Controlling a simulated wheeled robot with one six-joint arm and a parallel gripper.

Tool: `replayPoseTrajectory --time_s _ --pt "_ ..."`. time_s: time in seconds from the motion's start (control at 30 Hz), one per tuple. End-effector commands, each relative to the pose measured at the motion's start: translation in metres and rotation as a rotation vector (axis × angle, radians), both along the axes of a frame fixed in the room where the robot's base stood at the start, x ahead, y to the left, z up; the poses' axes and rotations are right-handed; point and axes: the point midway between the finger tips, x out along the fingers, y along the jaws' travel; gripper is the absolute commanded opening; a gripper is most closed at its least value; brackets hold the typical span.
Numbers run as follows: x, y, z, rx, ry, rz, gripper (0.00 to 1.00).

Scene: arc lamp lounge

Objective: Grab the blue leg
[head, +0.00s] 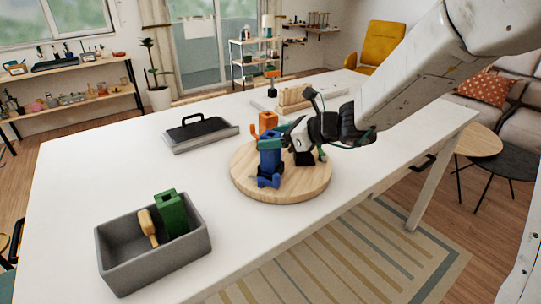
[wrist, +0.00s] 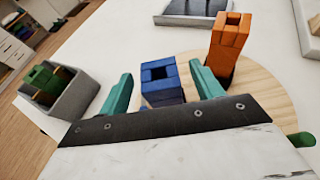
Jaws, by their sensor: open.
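The blue leg (head: 268,162) stands upright on a round wooden board (head: 318,185) on the white table. In the wrist view the blue leg (wrist: 161,84) has a square hollow top and sits between my two teal fingertips, with visible gaps on both sides. My gripper (head: 283,138) is open and close to the leg's upper part in the head view; its fingertips also show in the wrist view (wrist: 162,90). The leg's lower part is hidden in the wrist view.
An orange piece (head: 266,121) stands just behind the blue leg, near the right finger in the wrist view (wrist: 230,45). A grey bin (head: 160,268) holds a green piece (head: 171,213) and a tan piece (head: 148,228). A grey tray with a black handle (head: 200,133) lies behind. Table between is clear.

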Motion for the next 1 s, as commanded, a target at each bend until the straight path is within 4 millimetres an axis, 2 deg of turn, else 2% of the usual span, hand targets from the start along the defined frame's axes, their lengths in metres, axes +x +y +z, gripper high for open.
replayPoseTrajectory --time_s 0.1,0.37,0.47,0.6,0.87,1.0 --pt "0.005 0.010 -0.005 0.000 0.002 0.001 0.65" --pt "0.007 0.012 -0.006 -0.001 -0.001 -0.001 0.65" --pt "0.007 0.012 -0.006 -0.001 -0.001 -0.001 0.40" --pt "0.007 0.012 -0.006 0.000 -0.001 0.000 0.01" --pt "0.007 0.012 -0.004 0.000 -0.002 0.000 0.00" --pt "0.007 0.013 0.011 0.000 -0.006 0.001 0.00"
